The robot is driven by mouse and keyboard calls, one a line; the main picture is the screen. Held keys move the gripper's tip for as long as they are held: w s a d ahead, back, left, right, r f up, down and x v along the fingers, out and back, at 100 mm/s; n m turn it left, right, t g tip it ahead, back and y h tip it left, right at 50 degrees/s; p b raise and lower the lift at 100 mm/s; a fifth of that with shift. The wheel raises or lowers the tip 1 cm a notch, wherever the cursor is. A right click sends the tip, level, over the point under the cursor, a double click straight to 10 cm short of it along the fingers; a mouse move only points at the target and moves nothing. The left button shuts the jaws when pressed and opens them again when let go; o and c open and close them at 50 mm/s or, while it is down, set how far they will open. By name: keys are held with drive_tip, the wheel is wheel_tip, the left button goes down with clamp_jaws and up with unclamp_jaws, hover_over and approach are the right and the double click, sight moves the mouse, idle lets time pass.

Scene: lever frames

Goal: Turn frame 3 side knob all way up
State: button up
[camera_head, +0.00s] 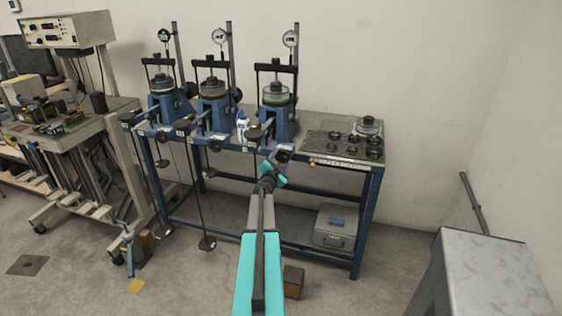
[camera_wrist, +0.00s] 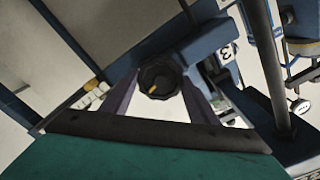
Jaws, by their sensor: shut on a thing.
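Three blue lever frames stand in a row on the bench; the rightmost one (camera_head: 281,122) has my gripper (camera_head: 282,156) low at its front. In the head view the knob is not clearly visible, with my gripper in front of that spot.
The blue bench (camera_head: 367,205) carries a panel with several black weights (camera_head: 345,146) at right. A marble-topped cabinet (camera_head: 490,265) is at the front right. A hanging rod with a weight (camera_head: 207,244) is left.

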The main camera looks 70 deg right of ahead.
drive_tip(key=o, duration=1)
drive_tip(key=shift+o, duration=0.2)
drive_tip(key=shift+a, duration=0.1)
drive_tip(key=a+b, duration=0.2)
drive_tip(key=a, duration=1.1)
drive_tip(key=shift+s+a, duration=0.3)
drive_tip(key=shift+s, duration=0.05)
